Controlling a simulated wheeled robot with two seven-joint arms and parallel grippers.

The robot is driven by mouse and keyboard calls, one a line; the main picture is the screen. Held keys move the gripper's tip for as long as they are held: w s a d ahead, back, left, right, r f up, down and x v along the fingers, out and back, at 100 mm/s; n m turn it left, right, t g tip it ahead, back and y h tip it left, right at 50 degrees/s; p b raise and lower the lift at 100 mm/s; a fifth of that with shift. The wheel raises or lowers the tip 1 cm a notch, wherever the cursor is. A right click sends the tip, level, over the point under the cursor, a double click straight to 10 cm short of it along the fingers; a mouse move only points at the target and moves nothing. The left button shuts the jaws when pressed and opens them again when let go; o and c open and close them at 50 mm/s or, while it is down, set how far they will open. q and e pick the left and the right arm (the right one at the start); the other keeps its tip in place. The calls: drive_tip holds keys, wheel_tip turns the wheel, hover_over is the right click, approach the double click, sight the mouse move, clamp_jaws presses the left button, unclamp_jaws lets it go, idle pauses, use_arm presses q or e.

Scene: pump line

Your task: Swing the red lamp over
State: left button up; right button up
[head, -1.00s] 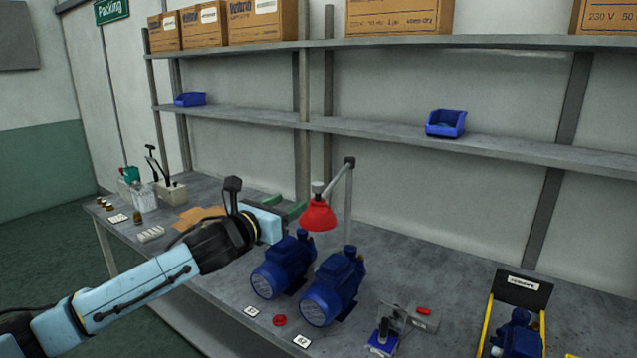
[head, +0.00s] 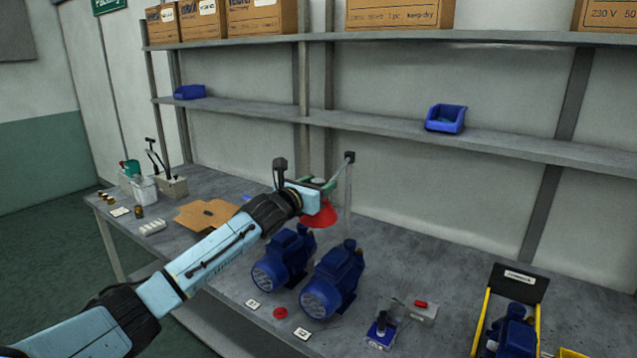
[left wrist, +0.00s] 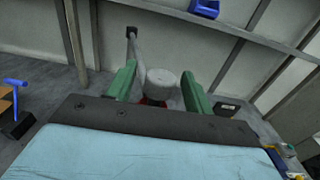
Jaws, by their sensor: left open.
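The red lamp (head: 321,218) hangs from a grey jointed arm (head: 348,190) on a post at the back of the bench, above the blue pumps. My left gripper (head: 325,186) is at the lamp's top and partly hides it. In the left wrist view the green fingers (left wrist: 155,88) are open, one on each side of the lamp's pale grey cap (left wrist: 162,84). A gap shows between the cap and at least the left finger. A little of the red shade shows below the cap. My right gripper is not in view.
Two blue pumps (head: 333,278) stand on the bench (head: 400,262) below the lamp. A yellow-sided crate (head: 483,322) with a blue pump is at the right. A shelf (head: 390,132) with a blue bin (head: 445,118) runs behind. A cardboard piece (head: 207,214) lies left.

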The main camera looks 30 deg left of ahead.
use_arm(q)
drive_tip(key=shift+w, duration=0.2)
clamp_jaws()
idle(0.3)
